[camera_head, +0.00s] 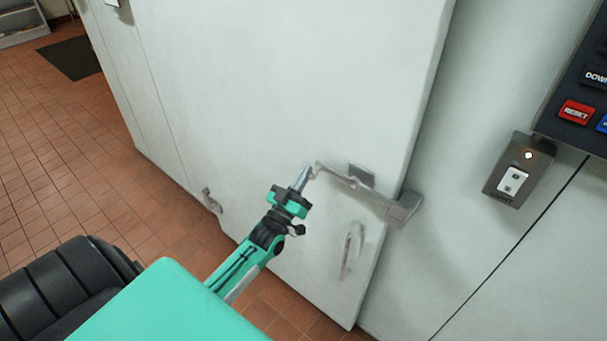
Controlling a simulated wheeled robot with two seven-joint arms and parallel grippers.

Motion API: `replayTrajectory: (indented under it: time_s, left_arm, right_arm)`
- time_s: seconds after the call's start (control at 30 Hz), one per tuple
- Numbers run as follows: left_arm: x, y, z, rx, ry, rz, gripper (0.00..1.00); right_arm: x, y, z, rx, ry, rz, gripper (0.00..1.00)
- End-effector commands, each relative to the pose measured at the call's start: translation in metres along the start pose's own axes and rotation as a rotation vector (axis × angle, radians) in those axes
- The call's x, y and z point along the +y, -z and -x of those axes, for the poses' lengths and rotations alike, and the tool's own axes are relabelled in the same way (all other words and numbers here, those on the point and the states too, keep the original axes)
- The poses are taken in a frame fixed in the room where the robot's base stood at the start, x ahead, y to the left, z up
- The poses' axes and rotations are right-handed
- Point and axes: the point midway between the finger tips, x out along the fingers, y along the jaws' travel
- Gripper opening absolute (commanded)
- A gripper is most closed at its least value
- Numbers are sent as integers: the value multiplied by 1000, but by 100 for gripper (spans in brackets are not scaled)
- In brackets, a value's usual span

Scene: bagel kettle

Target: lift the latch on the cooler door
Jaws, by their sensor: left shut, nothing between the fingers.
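The cooler door (290,70) is a large pale panel that fills the middle of the head view. A grey metal latch (378,200) lies across its right edge, with a long lever reaching left. My left gripper (307,172) is shut and empty. Its fingertips are at the left end of the latch lever; I cannot tell whether they touch it. A metal pull handle (351,250) is on the door below the latch. My right gripper is not in view.
A switch box (519,170) with a lit lamp is on the wall at the right, below a dark button panel (568,113). A hinge-like metal fitting (211,201) is lower left on the cooler. Tiled floor (60,160) with a dark mat (72,58) is clear at the left.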

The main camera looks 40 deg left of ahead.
Motion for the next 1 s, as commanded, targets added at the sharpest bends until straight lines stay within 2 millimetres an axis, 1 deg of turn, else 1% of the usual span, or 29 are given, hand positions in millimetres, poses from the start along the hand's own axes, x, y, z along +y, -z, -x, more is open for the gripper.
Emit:
replayTrajectory:
  time_s: [0.27, 0.47, 0.7, 1.0]
  left_arm:
    - [-1, -5, 3, -1, 21, 37, 0]
    - [-3, -12, 7, -1, 56, 96, 0]
    - [-5, -30, 17, -1, 147, 254, 0]
    - [-1, -55, 32, -1, 282, 492, 0]
  right_arm:
    - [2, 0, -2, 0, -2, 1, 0]
    - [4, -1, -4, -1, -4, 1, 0]
    - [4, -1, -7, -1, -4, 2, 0]
    - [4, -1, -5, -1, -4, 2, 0]
